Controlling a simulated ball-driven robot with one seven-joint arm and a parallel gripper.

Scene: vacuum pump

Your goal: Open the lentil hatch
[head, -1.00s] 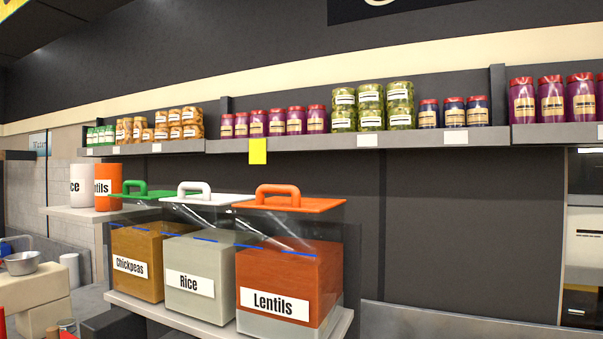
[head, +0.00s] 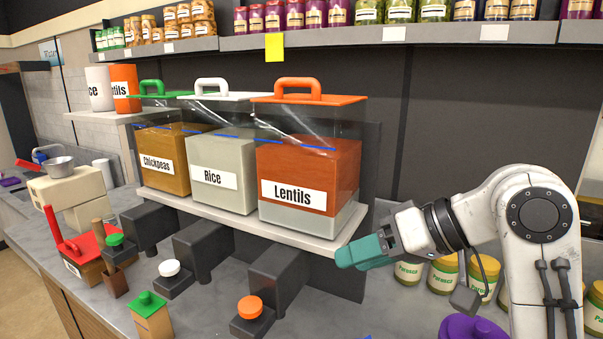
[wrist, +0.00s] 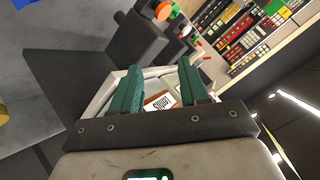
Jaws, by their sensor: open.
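The clear lentil bin (head: 305,185) with its "Lentils" label stands at the right end of the bin shelf. Its orange lid (head: 309,98) with an orange handle sits flat on top. Below it, a dark spout block (head: 278,280) carries an orange knob (head: 250,307). The knob also shows at the top of the wrist view (wrist: 163,10). My gripper (head: 350,256) is just right of the shelf's front corner, right of and above the spout, apart from knob and lid. Its teal fingers (wrist: 158,85) are spread and empty, with the lentil label (wrist: 160,102) seen between them.
The chickpea bin (head: 165,160) and rice bin (head: 222,170) stand left of the lentils, with similar spouts below. The bin shelf (head: 240,226) juts out near my gripper. Green-labelled jars (head: 443,275) and a purple object (head: 470,328) are at the right. Jars line the upper shelf.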

